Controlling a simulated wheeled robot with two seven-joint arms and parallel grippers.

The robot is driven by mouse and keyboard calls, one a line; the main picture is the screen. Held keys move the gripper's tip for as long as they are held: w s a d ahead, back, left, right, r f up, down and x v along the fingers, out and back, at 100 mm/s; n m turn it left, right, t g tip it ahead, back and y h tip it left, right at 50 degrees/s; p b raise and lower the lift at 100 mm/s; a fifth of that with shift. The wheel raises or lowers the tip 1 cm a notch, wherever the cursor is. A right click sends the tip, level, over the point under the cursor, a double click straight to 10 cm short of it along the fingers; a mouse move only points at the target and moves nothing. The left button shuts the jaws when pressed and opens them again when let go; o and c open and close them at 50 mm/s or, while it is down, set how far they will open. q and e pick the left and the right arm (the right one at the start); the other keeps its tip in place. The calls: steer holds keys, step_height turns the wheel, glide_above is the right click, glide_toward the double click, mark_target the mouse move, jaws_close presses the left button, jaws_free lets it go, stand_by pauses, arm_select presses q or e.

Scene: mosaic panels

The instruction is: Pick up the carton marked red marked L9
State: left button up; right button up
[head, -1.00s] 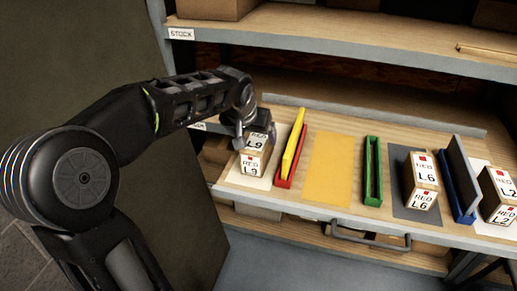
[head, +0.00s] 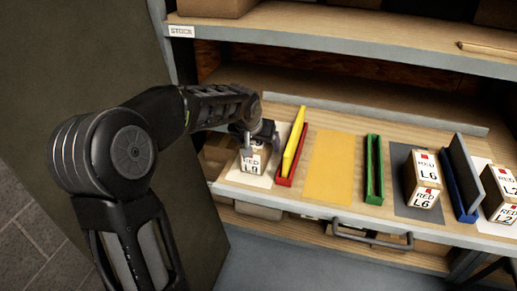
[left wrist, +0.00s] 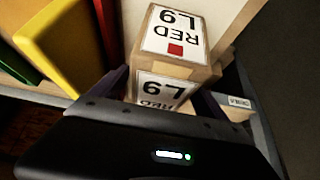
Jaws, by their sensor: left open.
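The carton marked RED L9 (head: 254,162) stands on a white mat (head: 236,175) at the left end of the pull-out shelf. It also shows in the left wrist view (left wrist: 178,48), with its labelled top and one labelled side visible. My left gripper (head: 262,138) is open at the carton, partly covering its upper part. In the left wrist view the fingers (left wrist: 160,95) lie to either side of the carton's near part. I cannot tell whether they touch it. My right gripper is not in view.
A red and yellow divider (head: 292,150) stands just right of the carton. A yellow mat (head: 332,168), a green divider (head: 374,170), the RED L6 carton (head: 422,178), a blue divider (head: 464,180) and the RED L2 carton (head: 500,192) follow. An upper shelf (head: 350,40) overhangs behind.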

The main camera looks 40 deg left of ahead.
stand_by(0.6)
arm_select(q)
jaws_close()
steer(key=shift+w+r, duration=0.1)
steer(key=shift+r, duration=0.05)
stand_by(0.8)
